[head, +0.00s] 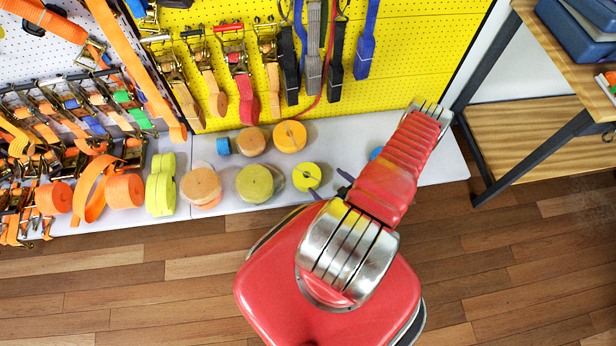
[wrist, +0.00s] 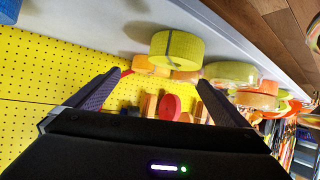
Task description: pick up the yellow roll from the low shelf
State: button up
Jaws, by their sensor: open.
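The yellow roll (head: 307,177) sits on the low pale shelf (head: 437,162), with a dark strip across it. In the wrist view the yellow roll (wrist: 176,49) lies ahead of my gripper (wrist: 160,80), between the lines of its two fingers and a little beyond the tips. The fingers are spread with nothing between them. In the head view the dark fingertips of my gripper (head: 330,184) show just right of the roll; one tip is close to its lower right edge. I cannot tell whether it touches. My red arm hides the rest of the gripper.
An olive roll (head: 254,183) stands left of the yellow one, with a tan roll (head: 200,184) further left. Behind are an orange roll (head: 290,136) and a small blue roll (head: 223,146). The yellow pegboard (head: 420,50) with hanging straps rises behind the shelf.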

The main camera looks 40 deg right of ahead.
jog(key=m+t, duration=0.1)
send_near(310, 180)
jog(key=shift+s+a+r, duration=0.25)
jog(key=shift+s+r, duration=0.05)
jog(key=shift+w, duration=0.1)
jog(key=shift+x, duration=4.2)
jog(key=shift+d, duration=0.15)
jog(key=shift+x, duration=2.6)
jog(key=shift+d+f, duration=0.15)
jog(key=shift+d, duration=0.05)
jog(key=shift+c, duration=0.5)
